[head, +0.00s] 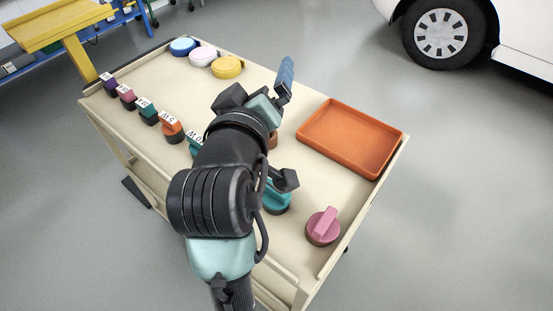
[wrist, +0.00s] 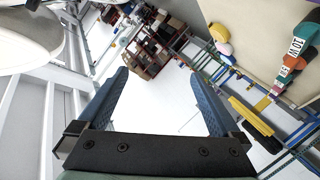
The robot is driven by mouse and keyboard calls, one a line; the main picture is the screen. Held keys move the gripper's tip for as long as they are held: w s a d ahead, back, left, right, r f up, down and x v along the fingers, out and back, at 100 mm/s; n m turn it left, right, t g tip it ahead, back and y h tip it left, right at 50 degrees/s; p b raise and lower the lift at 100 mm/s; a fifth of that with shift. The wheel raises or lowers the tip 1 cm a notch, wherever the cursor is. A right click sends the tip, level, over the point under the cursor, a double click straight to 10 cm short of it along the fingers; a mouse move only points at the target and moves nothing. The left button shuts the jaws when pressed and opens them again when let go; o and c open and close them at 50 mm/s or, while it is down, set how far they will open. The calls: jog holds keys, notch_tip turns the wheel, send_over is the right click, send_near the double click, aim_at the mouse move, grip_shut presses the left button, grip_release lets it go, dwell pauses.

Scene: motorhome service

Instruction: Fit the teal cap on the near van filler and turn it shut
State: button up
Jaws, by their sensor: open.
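The teal cap (head: 277,197) sits on the cart top, right of my arm in the head view and partly hidden by it. My gripper (head: 286,68) is above the cart, well apart from the cap, with a blue finger pointing up and away. In the wrist view my gripper (wrist: 160,82) has its two blue fingers wide apart, with nothing between them. A white van (head: 525,28) shows in part at the upper right of the head view. I cannot make out a filler on it.
The cart top (head: 285,235) holds an orange tray (head: 350,137), a pink cap (head: 323,226), a row of labelled blocks (head: 147,110) and several round rolls (head: 228,66). A yellow stand (head: 60,30) is at the upper left. Floor between cart and van is clear.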

notch_tip(320, 180, down, 5)
jog(key=s+a+n+g+h+p, duration=0.1)
jog(key=s+a+n+g+p, duration=0.1)
jog(key=n, duration=0.2)
jog(key=n+g+h+p, duration=0.15)
jog(key=n+h, duration=0.45)
jog(key=n, duration=1.3)
send_near(273, 194)
jog(key=x, duration=1.1)
jog(key=shift+b, duration=0.3)
jog(key=c, duration=1.4)
notch_tip(273, 194, up, 10)
jog(key=shift+p, duration=0.95)
